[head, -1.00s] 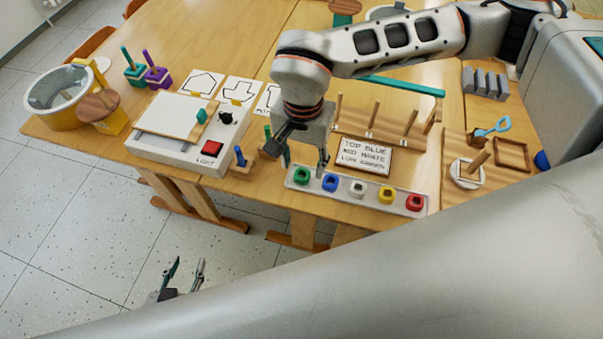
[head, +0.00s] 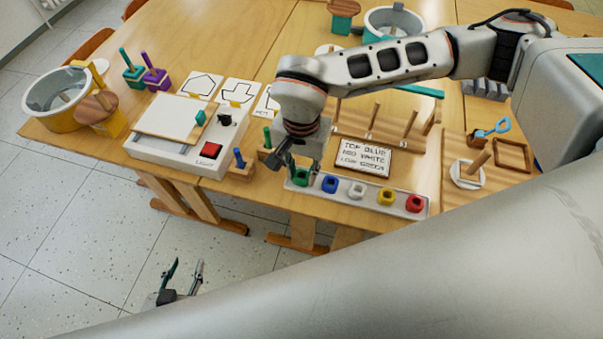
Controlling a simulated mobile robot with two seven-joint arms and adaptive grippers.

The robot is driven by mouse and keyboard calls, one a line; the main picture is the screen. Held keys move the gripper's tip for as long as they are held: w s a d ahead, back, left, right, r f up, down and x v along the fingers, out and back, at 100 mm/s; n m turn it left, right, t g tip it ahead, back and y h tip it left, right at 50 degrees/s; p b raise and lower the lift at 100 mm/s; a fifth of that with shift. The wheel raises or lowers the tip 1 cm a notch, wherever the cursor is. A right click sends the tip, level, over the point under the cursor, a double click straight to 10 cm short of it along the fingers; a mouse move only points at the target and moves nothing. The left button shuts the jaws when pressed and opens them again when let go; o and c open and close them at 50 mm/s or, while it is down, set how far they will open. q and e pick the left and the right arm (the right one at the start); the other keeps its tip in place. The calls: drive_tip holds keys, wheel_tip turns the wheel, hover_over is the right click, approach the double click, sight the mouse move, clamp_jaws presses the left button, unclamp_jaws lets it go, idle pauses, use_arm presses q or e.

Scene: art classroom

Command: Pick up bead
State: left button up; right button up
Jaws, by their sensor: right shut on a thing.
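A row of beads sits in a pale tray (head: 318,202) at the table's front edge: green bead (head: 301,176), blue bead (head: 329,183), white bead (head: 357,190), yellow bead (head: 386,197) and red bead (head: 414,203). My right gripper (head: 302,168) reaches down from above at the tray's left end. It is shut on the green bead, partly covering it; I cannot tell whether the bead is clear of the tray. My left gripper (head: 182,279) is open and empty, low over the floor in front of the table.
A sign (head: 364,157) reading top blue, mid white, low green stands behind the tray. Upright wooden pegs (head: 408,124) stand behind it. A wooden tray (head: 513,155) is right.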

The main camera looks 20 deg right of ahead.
drive_tip(key=shift+r, duration=0.1)
wheel_tip(320, 180, up, 20)
drive_tip(key=p, duration=0.1)
idle(0.4)
idle(0.6)
